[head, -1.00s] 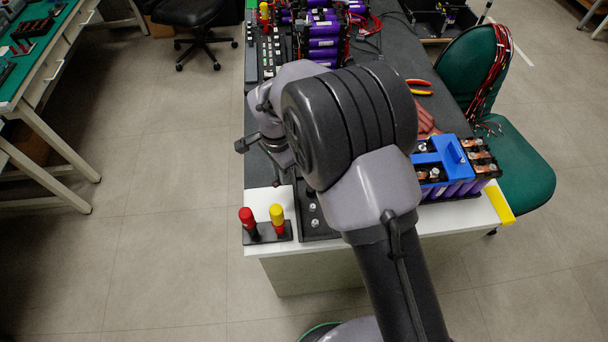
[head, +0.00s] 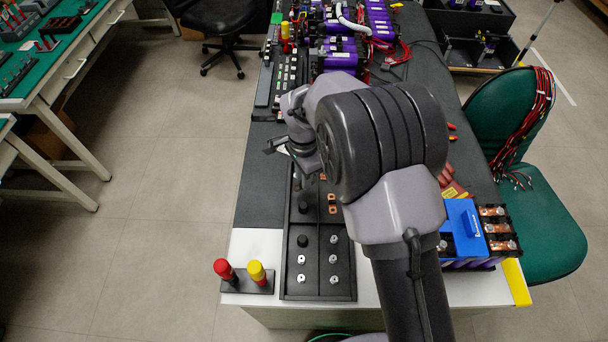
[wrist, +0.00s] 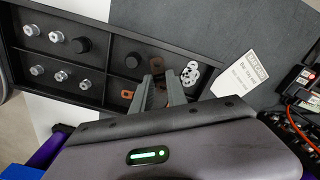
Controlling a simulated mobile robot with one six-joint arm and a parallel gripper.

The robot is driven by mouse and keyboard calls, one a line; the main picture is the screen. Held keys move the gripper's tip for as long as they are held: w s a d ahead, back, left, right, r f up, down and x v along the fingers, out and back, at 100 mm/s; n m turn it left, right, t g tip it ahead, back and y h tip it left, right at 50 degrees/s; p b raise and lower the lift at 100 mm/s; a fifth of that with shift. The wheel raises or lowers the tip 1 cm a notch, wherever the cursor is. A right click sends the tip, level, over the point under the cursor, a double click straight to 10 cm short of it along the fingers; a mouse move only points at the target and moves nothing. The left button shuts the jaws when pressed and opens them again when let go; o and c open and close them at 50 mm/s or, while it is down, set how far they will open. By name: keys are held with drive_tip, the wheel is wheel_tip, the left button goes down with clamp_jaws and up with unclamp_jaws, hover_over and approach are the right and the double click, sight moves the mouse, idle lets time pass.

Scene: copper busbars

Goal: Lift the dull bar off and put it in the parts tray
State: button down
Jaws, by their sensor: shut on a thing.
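My gripper (wrist: 161,92) is over the parts tray in the wrist view, its fingers close together on a dull brown bar (wrist: 157,66), whose end shows between and beyond the fingertips. Much of the bar is hidden by the fingers. The black parts tray (wrist: 112,28) has compartments holding bolts, black caps, washers and a copper piece (wrist: 127,94). In the head view the tray (head: 288,270) lies along the near left part of the bench, and my arm hides the fingertips and the held bar.
A battery block with a blue cover (head: 462,228) and copper bars (head: 497,232) stands at the right. Red and yellow-handled tools (head: 240,272) stand near the front left corner. A white label card (wrist: 240,75) lies beside the tray. Purple cells and wiring (head: 345,55) fill the far bench.

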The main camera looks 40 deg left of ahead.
drive_tip(key=shift+s+f+b, duration=0.1)
drive_tip(key=shift+f+b, duration=0.55)
drive_tip(key=shift+f, duration=0.75)
drive_tip(key=shift+f+b, duration=0.45)
drive_tip(key=shift+f, duration=0.1)
drive_tip(key=shift+f+b, duration=0.3)
drive_tip(key=c, duration=1.2)
unclamp_jaws()
drive_tip(key=shift+c, duration=0.2)
wheel_tip(320, 180, up, 6)
drive_tip(key=p, duration=0.4)
drive_tip(key=shift+r, duration=0.1)
